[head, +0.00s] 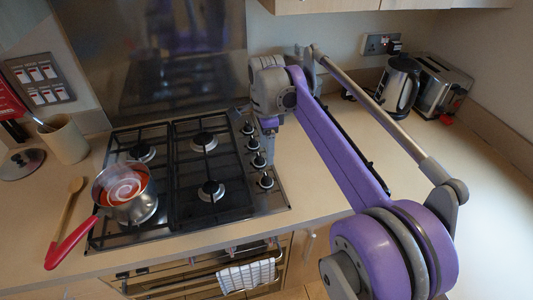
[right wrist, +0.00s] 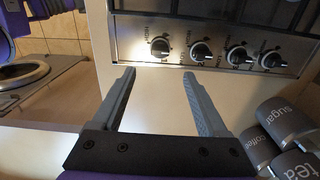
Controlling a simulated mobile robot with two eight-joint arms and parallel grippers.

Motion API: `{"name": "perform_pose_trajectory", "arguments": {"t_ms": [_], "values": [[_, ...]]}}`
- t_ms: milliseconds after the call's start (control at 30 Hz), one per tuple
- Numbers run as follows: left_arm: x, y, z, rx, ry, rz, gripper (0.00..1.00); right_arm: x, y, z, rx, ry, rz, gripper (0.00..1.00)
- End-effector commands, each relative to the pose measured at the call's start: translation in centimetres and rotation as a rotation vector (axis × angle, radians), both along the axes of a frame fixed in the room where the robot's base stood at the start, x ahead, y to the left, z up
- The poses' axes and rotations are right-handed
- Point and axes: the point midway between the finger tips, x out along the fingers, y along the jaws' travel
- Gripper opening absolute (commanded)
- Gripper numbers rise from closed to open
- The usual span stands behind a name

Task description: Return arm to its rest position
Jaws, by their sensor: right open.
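My right arm, purple and grey, comes in from the lower right of the head view and reaches over the counter. Its grey wrist end is beside the right edge of the hob (head: 190,165), near the knobs; the fingers are mostly hidden there. In the right wrist view my right gripper (right wrist: 157,78) is open, with its two grey fingers apart and nothing between them. Bare counter shows between the fingers, and the row of hob knobs (right wrist: 200,52) lies beyond the tips. My left gripper is not in view.
A saucepan (head: 125,190) with red contents is on the hob's left. A wooden spoon (head: 68,215) lies beside it. A kettle (head: 397,82) and toaster (head: 440,88) stand back right. Canisters (right wrist: 290,140) are right of the fingers. A towel (head: 247,276) hangs in front.

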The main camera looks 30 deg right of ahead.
Motion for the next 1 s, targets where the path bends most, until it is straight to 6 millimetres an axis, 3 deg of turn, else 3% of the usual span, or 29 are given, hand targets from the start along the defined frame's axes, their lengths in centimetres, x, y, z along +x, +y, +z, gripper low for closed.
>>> {"name": "perform_pose_trajectory", "arguments": {"t_ms": [567, 767, 1000], "values": [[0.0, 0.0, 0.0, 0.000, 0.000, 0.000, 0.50, -0.6, 0.5, -0.1, -0.003, -0.013, 0.049, 0.76], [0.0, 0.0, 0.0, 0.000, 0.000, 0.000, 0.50, -4.8, 3.4, -1.5, -0.041, -0.103, 0.426, 0.76], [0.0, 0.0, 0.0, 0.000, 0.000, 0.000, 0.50, -12.9, 7.5, -6.3, -0.176, -0.243, 1.080, 0.76]]}}
